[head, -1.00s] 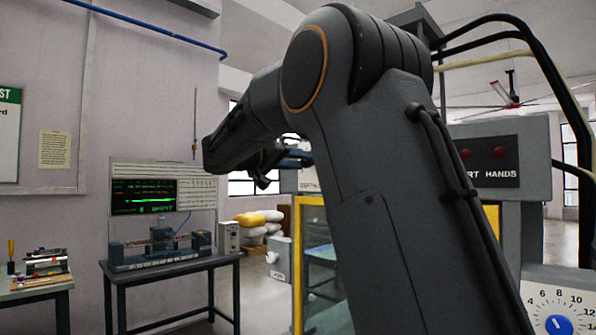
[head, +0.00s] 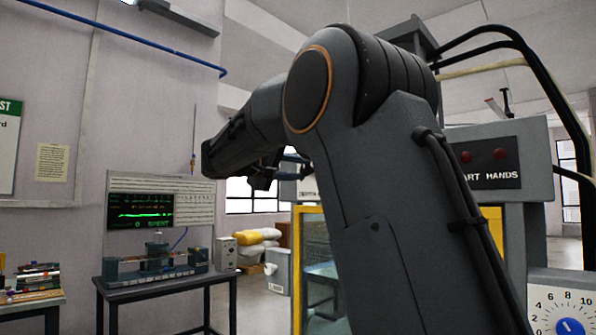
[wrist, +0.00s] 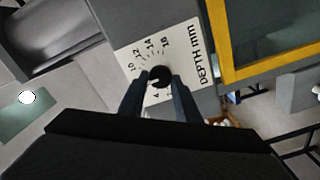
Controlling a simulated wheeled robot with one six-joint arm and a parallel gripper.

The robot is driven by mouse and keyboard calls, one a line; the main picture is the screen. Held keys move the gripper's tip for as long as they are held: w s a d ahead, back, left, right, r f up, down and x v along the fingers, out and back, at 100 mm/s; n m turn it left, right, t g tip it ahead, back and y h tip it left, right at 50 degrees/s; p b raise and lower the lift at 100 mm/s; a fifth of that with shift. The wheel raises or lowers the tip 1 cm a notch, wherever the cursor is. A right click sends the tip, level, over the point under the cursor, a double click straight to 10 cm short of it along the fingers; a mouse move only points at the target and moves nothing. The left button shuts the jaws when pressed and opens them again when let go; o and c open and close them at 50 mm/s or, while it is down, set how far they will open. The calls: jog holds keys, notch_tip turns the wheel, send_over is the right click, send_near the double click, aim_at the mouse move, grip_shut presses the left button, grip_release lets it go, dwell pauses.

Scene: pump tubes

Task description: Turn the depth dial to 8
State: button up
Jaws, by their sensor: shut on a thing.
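The depth dial in the wrist view is a black round knob (wrist: 160,76) on a white plate (wrist: 190,45) lettered "DEPTH mm", with numbers around it. My gripper (wrist: 158,81) has one dark finger on each side of the knob and is shut on it. The fingers hide part of the scale, including the numbers between 4 and 10. A small light mark shows on the knob, but I cannot read its setting. In the head view my gripper (head: 262,178) is partly hidden behind my arm, and the depth dial is not visible.
A yellow frame (wrist: 222,50) borders the dial plate's panel at right. In the head view, a separate blue dial (head: 570,327) sits at the lower right, below a grey box (head: 537,165) with red buttons. A bench with a monitor (head: 140,210) stands at left.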

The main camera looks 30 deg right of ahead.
jog(key=o, duration=1)
jog(key=shift+b+v, duration=1.3)
jog(key=shift+v, duration=2.65)
